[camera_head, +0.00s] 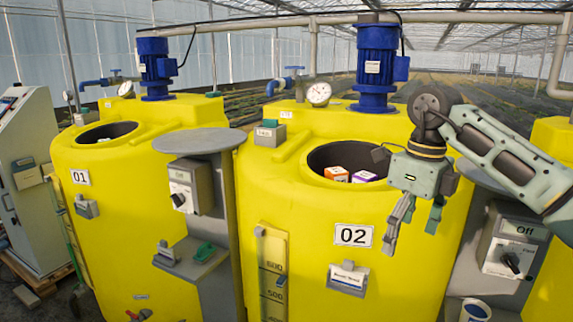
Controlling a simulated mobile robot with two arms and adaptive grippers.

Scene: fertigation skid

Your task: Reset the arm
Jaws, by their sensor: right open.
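My right gripper (415,224) hangs in front of the yellow tank marked 02 (310,225), just right of its number plate. Its fingers point down and are apart, with nothing between them. My right arm (510,155) comes in from the right edge and bends down at a dark joint above the tank's rim. My left gripper does not show.
Tank 02 has an open round hatch with boxes (350,173) inside, a blue motor (376,62) and a gauge (318,93) on top. Tank 01 (120,190) stands left. A grey switch post (208,143) stands between them. A switch box (514,246) is at right, below my arm.

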